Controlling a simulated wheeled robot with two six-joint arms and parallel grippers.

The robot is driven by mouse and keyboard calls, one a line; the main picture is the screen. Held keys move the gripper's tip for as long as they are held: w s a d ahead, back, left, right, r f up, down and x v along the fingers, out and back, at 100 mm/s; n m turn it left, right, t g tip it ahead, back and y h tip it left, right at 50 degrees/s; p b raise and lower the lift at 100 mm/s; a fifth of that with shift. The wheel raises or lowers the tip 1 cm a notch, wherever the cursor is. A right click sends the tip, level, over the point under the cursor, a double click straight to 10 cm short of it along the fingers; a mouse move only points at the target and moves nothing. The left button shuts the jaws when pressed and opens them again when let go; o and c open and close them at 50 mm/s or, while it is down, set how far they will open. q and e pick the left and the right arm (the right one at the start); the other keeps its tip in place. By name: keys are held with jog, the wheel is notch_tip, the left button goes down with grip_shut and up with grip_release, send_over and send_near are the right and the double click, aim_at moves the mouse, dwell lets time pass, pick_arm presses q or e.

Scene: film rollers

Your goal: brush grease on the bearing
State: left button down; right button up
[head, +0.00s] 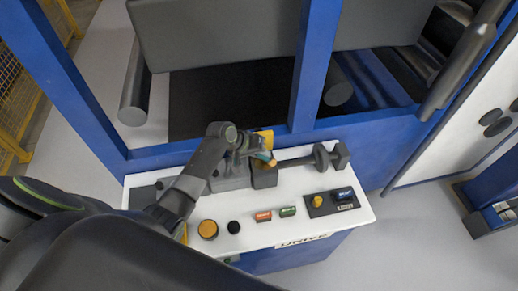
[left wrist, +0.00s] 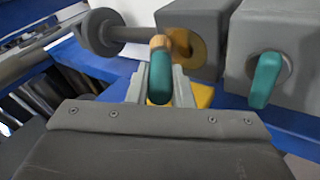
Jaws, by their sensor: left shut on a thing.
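My left gripper (head: 258,152) is shut on a brush with a teal handle (left wrist: 160,80). The brush's tan end (left wrist: 158,42) is at the shaft side of a grey bearing block (left wrist: 195,22), close to a dull orange ring (left wrist: 188,45) on its face. I cannot tell whether they touch. The brush (head: 265,159) shows small in the head view, above the dark block (head: 265,177). A grey shaft with discs (head: 320,156) extends from that block to the right. My right gripper is not in view.
A second grey block with a teal lever-like part (left wrist: 265,80) stands beside the first. A blue post (head: 313,70) rises behind.

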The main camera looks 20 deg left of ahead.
pick_arm(q)
jog(key=shift+s+a+p, duration=0.4)
jog(key=shift+a+p, duration=0.05)
jog(key=shift+a, duration=0.2)
jog(key=shift+s+a+f, duration=0.1)
jog(key=shift+s+a, duration=0.35)
jog(key=shift+a, duration=0.2)
jog(key=shift+s+a, duration=0.4)
jog(key=shift+a, duration=0.2)
jog(key=shift+s+a, duration=0.65)
jog(key=shift+a, duration=0.3)
jog(key=shift+w+d, duration=0.65)
jog(key=shift+d, duration=0.3)
jog(key=shift+w+d, duration=0.7)
jog(key=shift+d, duration=0.3)
jog(key=shift+w+d, duration=0.65)
jog(key=shift+d, duration=0.3)
jog(key=shift+r, duration=0.2)
jog(key=shift+r, duration=2.95)
jog(key=shift+r, duration=0.1)
